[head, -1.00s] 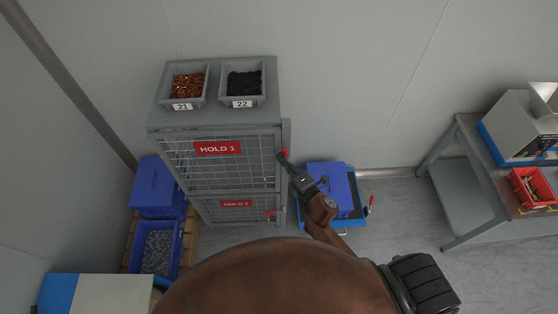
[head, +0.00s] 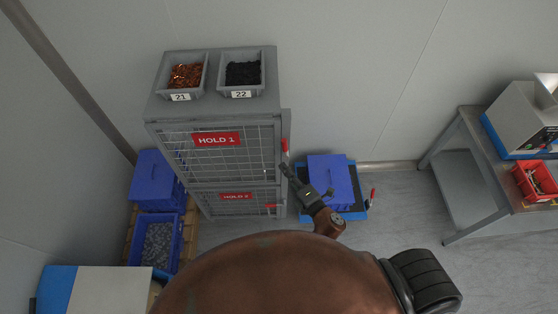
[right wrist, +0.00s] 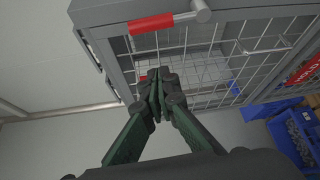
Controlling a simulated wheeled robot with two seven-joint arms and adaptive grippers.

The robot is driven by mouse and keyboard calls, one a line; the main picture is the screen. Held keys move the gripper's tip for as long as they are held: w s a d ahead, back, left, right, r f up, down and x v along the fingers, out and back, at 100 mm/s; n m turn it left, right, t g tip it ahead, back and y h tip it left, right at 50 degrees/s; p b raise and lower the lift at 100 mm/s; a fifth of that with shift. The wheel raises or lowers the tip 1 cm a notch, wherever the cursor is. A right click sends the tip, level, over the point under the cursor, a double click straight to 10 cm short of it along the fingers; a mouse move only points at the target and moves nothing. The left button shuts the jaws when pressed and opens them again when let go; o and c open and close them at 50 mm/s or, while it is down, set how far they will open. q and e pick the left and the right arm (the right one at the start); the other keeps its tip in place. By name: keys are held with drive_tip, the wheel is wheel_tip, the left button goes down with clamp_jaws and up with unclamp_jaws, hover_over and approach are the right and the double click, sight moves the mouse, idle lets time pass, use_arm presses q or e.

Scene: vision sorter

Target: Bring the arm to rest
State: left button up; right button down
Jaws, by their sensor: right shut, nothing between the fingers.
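My right gripper (head: 287,171) is beside the right front edge of the grey mesh cage (head: 283,190), just below the red handle (head: 284,146) of the HOLD 1 door. In the right wrist view the gripper (right wrist: 155,78) has its fingers together with nothing between them. The cage door (right wrist: 185,60) and the red handle (right wrist: 151,24) are beyond the fingertips. The gripper looks apart from the handle. The HOLD 1 door (head: 217,165) looks closed. My left gripper is not in view.
Bins 21 (head: 181,97) and 22 (head: 241,94) stand on the cage. Blue crates (head: 158,183) are at its left. A blue box (head: 329,183) stands behind my right forearm. A workbench (head: 480,190) with a red bin (head: 535,181) is at the right. Floor between is clear.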

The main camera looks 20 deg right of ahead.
drive_tip(key=shift+s, duration=0.6)
drive_tip(key=s+d+f+m+g+h+b, duration=0.1)
drive_tip(key=s+d+f+m+g, duration=0.15)
drive_tip(key=f, duration=0.85)
drive_tip(key=s+d+f+m+g+h+b, duration=0.1)
drive_tip(key=d+f+m, duration=0.2)
drive_tip(key=f, duration=0.7)
drive_tip(key=s+d+f+m+g+h+b, duration=0.1)
drive_tip(key=d+f+m+g, duration=0.15)
drive_tip(key=f, duration=0.85)
drive_tip(key=s+d+f+m+g+h+b, duration=0.1)
drive_tip(key=s+d+f+m+g, duration=0.15)
drive_tip(key=s+f, duration=0.6)
drive_tip(key=s+d+f+m+g+b, duration=0.1)
drive_tip(key=s+d+f+m, duration=0.3)
drive_tip(key=f, duration=0.7)
drive_tip(key=s+f+m+g, duration=0.2)
drive_tip(key=s+f, duration=0.3)
drive_tip(key=s, duration=0.4)
drive_tip(key=s+f+m+g+b, duration=0.1)
drive_tip(key=s+f, duration=0.3)
drive_tip(key=s, duration=0.5)
drive_tip(key=s+f+m+g, duration=0.3)
drive_tip(key=s+f, duration=0.2)
drive_tip(key=s, duration=0.4)
drive_tip(key=shift+f+m+b, duration=0.35)
